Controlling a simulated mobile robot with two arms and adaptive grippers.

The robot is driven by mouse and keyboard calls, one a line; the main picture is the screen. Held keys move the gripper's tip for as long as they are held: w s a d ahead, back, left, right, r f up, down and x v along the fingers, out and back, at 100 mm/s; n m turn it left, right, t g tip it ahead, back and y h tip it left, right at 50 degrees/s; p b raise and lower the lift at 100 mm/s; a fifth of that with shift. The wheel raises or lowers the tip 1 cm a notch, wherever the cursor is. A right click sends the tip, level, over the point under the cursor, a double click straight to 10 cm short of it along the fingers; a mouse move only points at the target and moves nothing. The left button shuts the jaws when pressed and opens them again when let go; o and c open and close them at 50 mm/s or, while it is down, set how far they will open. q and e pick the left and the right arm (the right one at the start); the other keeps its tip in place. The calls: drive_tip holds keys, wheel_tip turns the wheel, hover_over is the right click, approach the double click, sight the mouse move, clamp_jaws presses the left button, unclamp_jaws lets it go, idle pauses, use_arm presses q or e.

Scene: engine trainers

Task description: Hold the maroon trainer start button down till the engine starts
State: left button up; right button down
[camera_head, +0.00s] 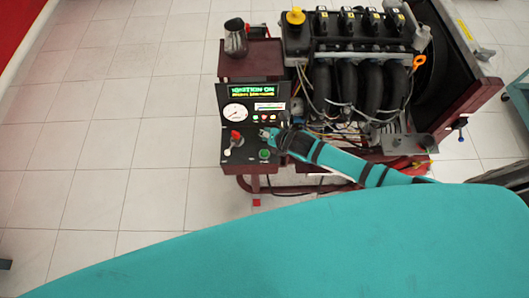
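The maroon trainer (228,154) stands at the centre top, with a control panel at its left end. The panel's display (252,90) is lit; its upper line reads "IGNITION ON" and its lower line is too small to read surely. On the panel top are a red-knobbed lever (236,136) and a round green button (264,154). My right gripper (266,133) is over the panel, right of the lever and just above the green button in the picture. Its fingers are too small to judge, and I cannot tell whether it touches anything. I cannot identify the start button surely. My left gripper is out of view.
A white dial gauge (235,112) is on the panel's upright face. A metal jug (236,40) stands on the maroon shelf behind. The engine (350,75), with hoses and wires, fills the trainer's right side. The tiled floor (110,130) at left is clear.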

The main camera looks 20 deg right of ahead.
drive_tip(key=b, duration=0.5)
hover_over(266, 151)
wheel_tip(266, 151, down, 6)
drive_tip(key=shift+f, duration=0.2)
drive_tip(key=shift+f+b, duration=0.55)
drive_tip(key=shift+f, duration=0.05)
drive_tip(key=shift+f, duration=0.15)
drive_tip(key=shift+f, duration=0.3)
idle(0.3)
drive_tip(key=shift+f+b, duration=0.55)
drive_tip(key=shift+f, duration=0.05)
idle(1.9)
idle(0.9)
drive_tip(key=shift+d+r+p, duration=0.1)
drive_tip(key=shift+r+p, duration=0.95)
